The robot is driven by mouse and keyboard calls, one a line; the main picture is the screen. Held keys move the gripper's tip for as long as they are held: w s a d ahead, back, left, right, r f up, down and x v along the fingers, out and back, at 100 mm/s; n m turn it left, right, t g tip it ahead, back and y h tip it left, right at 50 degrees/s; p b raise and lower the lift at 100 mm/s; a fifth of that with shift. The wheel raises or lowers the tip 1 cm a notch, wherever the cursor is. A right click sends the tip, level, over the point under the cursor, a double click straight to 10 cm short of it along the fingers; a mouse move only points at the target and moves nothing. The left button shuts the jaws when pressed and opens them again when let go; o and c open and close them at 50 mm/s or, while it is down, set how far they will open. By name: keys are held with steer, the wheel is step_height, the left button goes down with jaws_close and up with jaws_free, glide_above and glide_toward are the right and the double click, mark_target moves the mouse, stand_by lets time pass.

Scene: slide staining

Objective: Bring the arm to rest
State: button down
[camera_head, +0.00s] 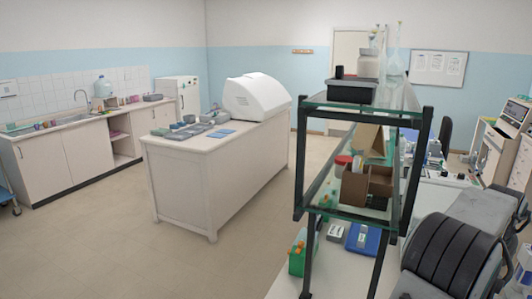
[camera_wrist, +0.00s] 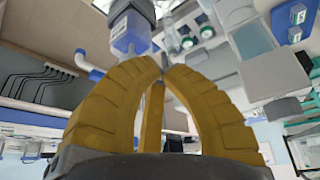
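My gripper (camera_wrist: 162,66) shows in the wrist view. Its yellow ribbed fingers arch inward and their tips come together at the upper middle. I see nothing held between them. A clear container with a blue band (camera_wrist: 130,36) shows beyond the left fingertip, apparently behind it. The gripper itself does not show in the head view. A dark ribbed and grey part at the lower right of the head view looks like my own arm.
A black-framed glass shelf (camera_head: 420,150) with bottles and a cardboard box (camera_head: 355,187) stands close in front, at right. A white island bench (camera_head: 180,190) with a white machine (camera_head: 256,96) stands mid-room. A sink counter (camera_head: 35,165) lines the left wall. The left foreground floor is clear.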

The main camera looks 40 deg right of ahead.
steer(key=w+a+f+y, duration=0.2)
steer(key=a+f+y, duration=0.2)
steer(key=a+f, duration=0.7)
steer(key=w+a+r+n+t+b, duration=0.1)
steer(key=w+a+n, duration=0.5)
steer(key=a, duration=0.8)
steer(key=w+a+r+n+t+b, duration=0.2)
steer(key=w+a+n, duration=0.4)
steer(key=a, duration=0.9)
steer(key=w+a+r+n+t+y+b, duration=0.1)
steer(key=w+a+n, duration=0.4)
steer(key=a, duration=1)
steer(key=shift+w+r+n+t+b, duration=0.5)
steer(key=shift+w+r, duration=0.45)
steer(key=shift+w, duration=0.95)
